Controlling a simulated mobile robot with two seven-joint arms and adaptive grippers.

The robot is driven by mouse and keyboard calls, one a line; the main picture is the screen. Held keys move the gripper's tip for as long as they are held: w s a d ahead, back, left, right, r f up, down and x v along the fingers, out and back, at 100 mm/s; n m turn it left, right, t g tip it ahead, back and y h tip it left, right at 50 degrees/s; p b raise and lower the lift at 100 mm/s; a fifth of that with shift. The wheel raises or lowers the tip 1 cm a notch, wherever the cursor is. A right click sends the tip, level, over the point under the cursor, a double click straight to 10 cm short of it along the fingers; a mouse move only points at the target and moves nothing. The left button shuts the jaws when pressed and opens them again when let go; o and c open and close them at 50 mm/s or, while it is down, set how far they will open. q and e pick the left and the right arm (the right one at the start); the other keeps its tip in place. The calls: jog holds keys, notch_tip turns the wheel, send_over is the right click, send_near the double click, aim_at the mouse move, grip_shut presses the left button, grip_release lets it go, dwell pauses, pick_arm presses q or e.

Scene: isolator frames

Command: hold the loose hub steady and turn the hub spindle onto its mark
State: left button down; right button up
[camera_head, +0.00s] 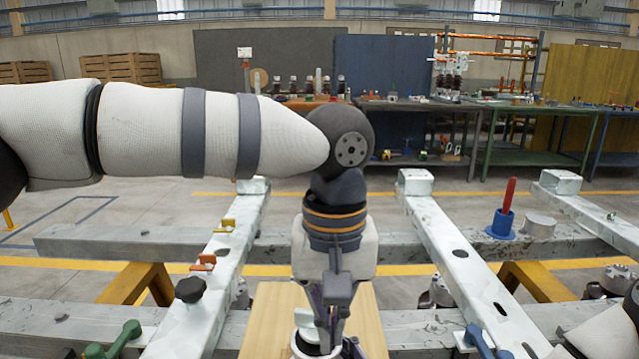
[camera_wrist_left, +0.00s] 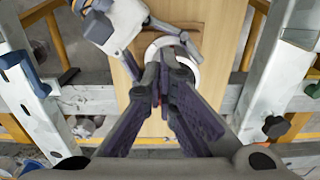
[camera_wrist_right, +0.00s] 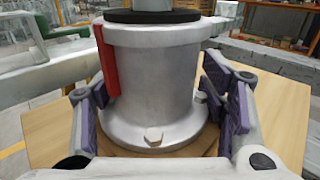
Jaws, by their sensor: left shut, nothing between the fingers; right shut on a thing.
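The hub is a pale grey flanged cylinder (camera_wrist_right: 155,75) with a red strip (camera_wrist_right: 106,62) down its left side and a black ring around its top. It stands on a wooden board (camera_head: 262,320). A grey shaft, seemingly the spindle (camera_wrist_right: 148,5), rises from its top and is cut off by the picture. My right gripper (camera_wrist_right: 158,95) is shut on the hub, one finger on each side. My left gripper (camera_head: 326,338) points down over the hub's top, shut and empty. In the left wrist view its closed fingers (camera_wrist_left: 163,66) hide most of the hub's middle and the spindle.
Pale metal beams (camera_head: 230,240) run on both sides of the board. A black knob (camera_head: 189,290), a green clamp handle (camera_head: 115,342) and a blue holder with a red handle (camera_head: 503,212) sit on the frame. Workbenches (camera_head: 420,104) stand far behind.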

pick_arm(q)
jog(key=shift+w+a, duration=0.25)
jog(key=shift+w, duration=0.25)
dwell(0.7)
jog(key=shift+a, duration=0.15)
jog(key=shift+s+a, duration=0.15)
jog(key=shift+a, duration=0.7)
jog(key=shift+a, duration=0.35)
